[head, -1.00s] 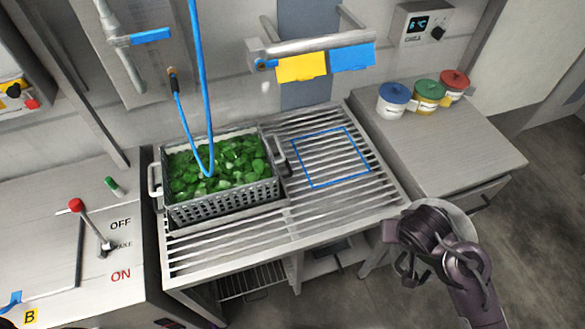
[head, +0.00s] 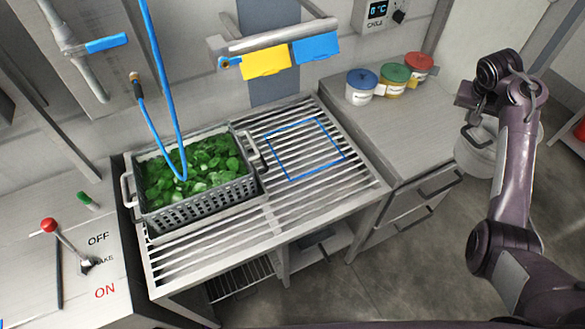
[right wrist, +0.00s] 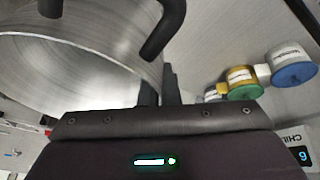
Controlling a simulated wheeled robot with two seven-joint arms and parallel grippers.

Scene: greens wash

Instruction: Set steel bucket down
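The steel bucket (head: 478,160) is at the right in the head view, beyond the end of the drawer cabinet and partly behind my right arm. In the right wrist view its brushed-metal inside (right wrist: 85,65) fills the left, with dark curved handle parts across the top. My right gripper (head: 476,117) is at the bucket's upper edge. In the wrist view its fingers (right wrist: 158,92) appear closed at the rim; the exact contact is hard to see. Whether the bucket's base touches anything is hidden. My left gripper is not in view.
A slatted steel bench (head: 225,240) holds a basket of greens (head: 150,215) under a blue hose. A blue square outline (head: 330,140) on the slats is empty. The drawer cabinet (head: 400,125) carries lidded tubs (head: 361,87) at the back; its front top is clear.

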